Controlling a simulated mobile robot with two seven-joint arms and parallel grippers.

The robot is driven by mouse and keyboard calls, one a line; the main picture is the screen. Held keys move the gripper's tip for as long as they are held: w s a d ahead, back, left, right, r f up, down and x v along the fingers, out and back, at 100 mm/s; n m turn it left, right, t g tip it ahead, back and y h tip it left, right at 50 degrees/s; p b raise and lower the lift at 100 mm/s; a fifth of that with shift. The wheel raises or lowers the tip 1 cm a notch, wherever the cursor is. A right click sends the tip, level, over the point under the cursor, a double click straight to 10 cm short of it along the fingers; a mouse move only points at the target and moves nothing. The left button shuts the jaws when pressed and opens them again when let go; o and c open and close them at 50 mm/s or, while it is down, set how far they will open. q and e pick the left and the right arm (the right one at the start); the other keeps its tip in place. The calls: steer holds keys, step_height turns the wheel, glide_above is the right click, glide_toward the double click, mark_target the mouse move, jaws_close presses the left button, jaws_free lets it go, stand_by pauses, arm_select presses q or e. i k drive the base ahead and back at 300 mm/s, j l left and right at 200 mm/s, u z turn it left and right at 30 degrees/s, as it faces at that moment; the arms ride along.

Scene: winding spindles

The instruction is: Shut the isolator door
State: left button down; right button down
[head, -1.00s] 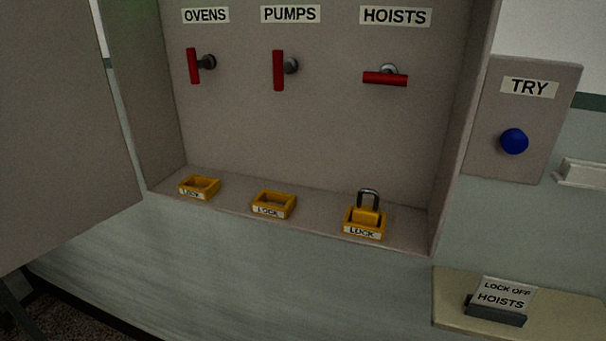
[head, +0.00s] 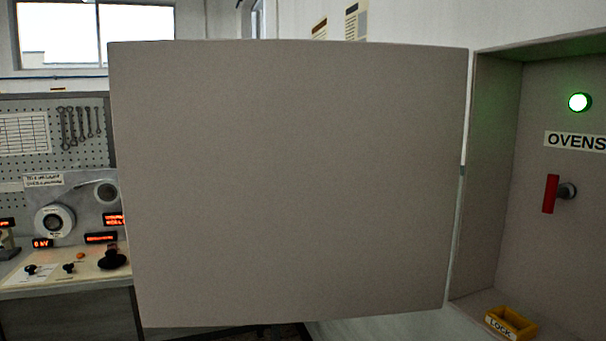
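The isolator door (head: 290,180) is a plain grey panel filling the middle of the head view. It stands swung open to the left of the isolator box (head: 493,150), with its right edge beside the box's left wall. Inside the box, a green lamp (head: 579,102) glows above the OVENS label (head: 576,141). The red OVENS handle (head: 551,193) points vertically. A yellow holder (head: 511,323) marked LOCK sits on the box floor. The rest of the box is out of frame to the right. Neither gripper shows.
A bench (head: 75,279) with a control panel, dials and red displays stands behind the door at left. A pegboard (head: 82,142) with several spanners hangs above it. White wall (head: 420,20) lies behind the door's top edge.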

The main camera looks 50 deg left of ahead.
mark_target(267, 181)
steer(key=j+z, duration=0.1)
steer(key=j, duration=0.35)
steer(key=k+j+z, duration=0.1)
steer(key=j, duration=0.35)
steer(key=k+j+z, duration=0.2)
steer(key=j, duration=0.25)
steer(key=k+j+z, duration=0.2)
steer(key=j, duration=0.2)
steer(key=k+j+z, duration=0.2)
steer(key=j, duration=0.2)
steer(key=k+j+z, duration=0.2)
steer(key=j, duration=0.15)
steer(key=j+z, duration=0.2)
steer(key=j, duration=0.25)
steer(key=k+j+z, duration=0.2)
steer(key=j, duration=0.2)
steer(key=j+z, duration=0.1)
steer(key=j, duration=0.25)
steer(key=i+j+z, duration=0.1)
steer(key=j, duration=0.25)
